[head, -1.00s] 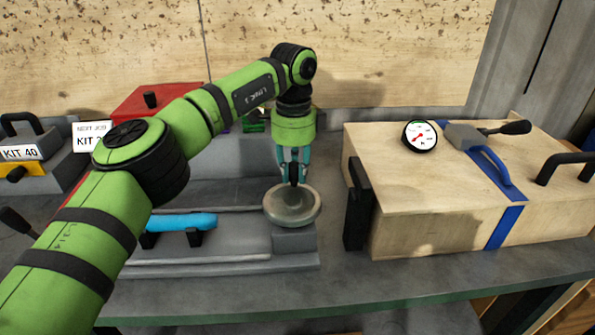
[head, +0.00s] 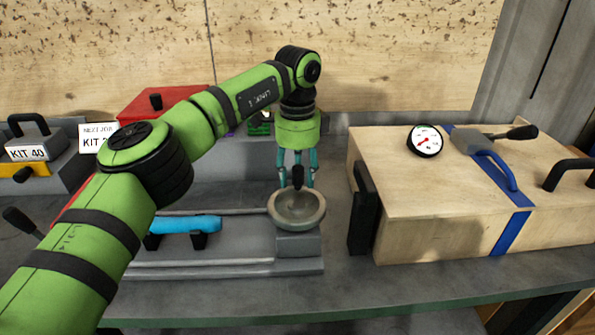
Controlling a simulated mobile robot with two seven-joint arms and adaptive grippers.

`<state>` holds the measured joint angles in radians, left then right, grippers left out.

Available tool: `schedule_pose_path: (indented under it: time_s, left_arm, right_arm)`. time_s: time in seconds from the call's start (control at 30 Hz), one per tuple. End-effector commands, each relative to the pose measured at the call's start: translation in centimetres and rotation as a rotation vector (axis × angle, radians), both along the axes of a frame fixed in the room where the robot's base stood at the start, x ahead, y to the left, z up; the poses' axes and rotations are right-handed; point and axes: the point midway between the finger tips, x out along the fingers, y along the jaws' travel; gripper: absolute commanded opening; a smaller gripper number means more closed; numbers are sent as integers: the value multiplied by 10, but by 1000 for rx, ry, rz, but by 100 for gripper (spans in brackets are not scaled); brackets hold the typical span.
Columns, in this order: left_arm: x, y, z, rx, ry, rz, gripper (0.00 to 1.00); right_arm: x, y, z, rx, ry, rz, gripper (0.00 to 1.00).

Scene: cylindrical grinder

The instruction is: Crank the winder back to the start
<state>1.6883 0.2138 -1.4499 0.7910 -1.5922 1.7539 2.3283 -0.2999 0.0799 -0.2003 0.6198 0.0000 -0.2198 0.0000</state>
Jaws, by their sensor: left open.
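The winder is a round grey dish-like wheel (head: 299,219) on a grey block at the right end of the grinder bed (head: 230,267). A dark upright crank knob (head: 298,176) stands at the wheel's far edge. My left gripper (head: 298,184) points down over the knob. Its teal fingers are spread on both sides of the knob, with a visible gap, so it is open. I cannot tell whether any finger touches the wheel's rim. My right gripper is not in view.
A wooden box (head: 440,215) with a blue strap, gauge (head: 425,140) and black handles stands close on the right. A blue cylinder (head: 185,224) lies on supports to the left. A red box (head: 165,100) and KIT 40 box (head: 27,150) are behind left. The front bench strip is clear.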

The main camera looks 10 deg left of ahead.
Motion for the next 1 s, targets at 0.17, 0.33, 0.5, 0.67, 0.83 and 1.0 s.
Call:
schedule_pose_path:
  time_s: [0.17, 0.33, 0.5, 0.67, 0.83, 1.0]
  left_arm:
    - [0, -1, 16, -1, -2, 0, 48]
    - [1, -1, 46, 0, -4, 1, 48]
    - [1, 0, 67, 0, -2, 2, 48]
    - [0, 1, 75, 0, -1, 2, 48]
    - [0, 1, 76, 0, 0, 1, 48]
    - [0, 1, 80, 0, -1, 1, 48]
  right_arm:
    - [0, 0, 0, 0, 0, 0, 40]
    - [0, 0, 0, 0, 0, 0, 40]
    - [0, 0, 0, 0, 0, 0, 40]
    - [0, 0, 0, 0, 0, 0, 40]
    - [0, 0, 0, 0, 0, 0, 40]
    - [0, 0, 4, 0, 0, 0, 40]
